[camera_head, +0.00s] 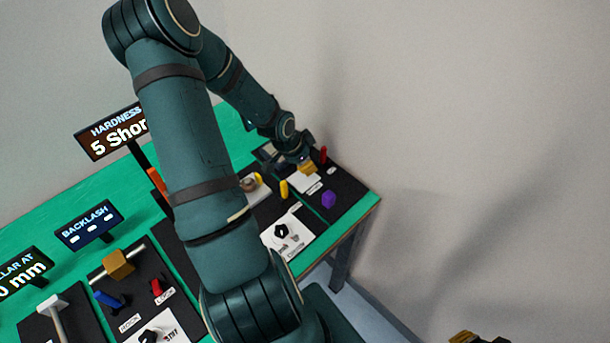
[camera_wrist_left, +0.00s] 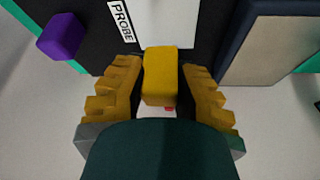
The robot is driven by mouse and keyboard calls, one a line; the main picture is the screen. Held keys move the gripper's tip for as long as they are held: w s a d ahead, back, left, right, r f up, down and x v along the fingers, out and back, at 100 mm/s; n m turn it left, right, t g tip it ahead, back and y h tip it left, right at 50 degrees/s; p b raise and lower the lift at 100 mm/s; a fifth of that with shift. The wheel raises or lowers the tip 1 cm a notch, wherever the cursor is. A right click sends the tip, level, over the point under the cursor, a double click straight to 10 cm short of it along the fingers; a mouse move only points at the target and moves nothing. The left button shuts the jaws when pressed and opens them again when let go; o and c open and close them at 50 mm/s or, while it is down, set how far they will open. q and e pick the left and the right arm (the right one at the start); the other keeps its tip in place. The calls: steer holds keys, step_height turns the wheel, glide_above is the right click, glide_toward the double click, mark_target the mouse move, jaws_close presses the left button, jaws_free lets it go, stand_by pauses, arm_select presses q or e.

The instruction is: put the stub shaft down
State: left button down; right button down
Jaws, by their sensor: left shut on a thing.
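The stub shaft shows in the left wrist view as a yellow piece with a squared end (camera_wrist_left: 161,76), between the yellow ridged fingers of my left gripper (camera_wrist_left: 160,90). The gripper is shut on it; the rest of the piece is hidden. In the head view my left gripper (camera_head: 306,166) is at the far right end of the green bench, over a dark mat with a white plate. There the piece cannot be told apart from the fingers. Only yellow-brown tips of my right gripper (camera_head: 478,338) show at the bottom edge.
A purple piece (camera_head: 328,199) stands on the mat near the bench edge; it also shows in the left wrist view (camera_wrist_left: 59,36). A red peg (camera_head: 323,154) and a yellow peg (camera_head: 284,188) stand close to the gripper. A white plate with dark parts (camera_head: 287,236) lies nearer.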

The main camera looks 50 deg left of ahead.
mark_target(305, 178)
arm_select(q)
steer(key=shift+f+b, duration=0.75)
steer(key=shift+f, duration=1.2)
steer(key=shift+f, duration=0.2)
steer(key=c, duration=0.9)
jaws_free()
steer(key=shift+o, duration=0.2)
steer(key=shift+r, duration=0.1)
steer(key=p+v, duration=0.7)
steer(key=v, duration=0.5)
steer(key=shift+w+d+r, duration=0.1)
steer(key=shift+r, duration=0.05)
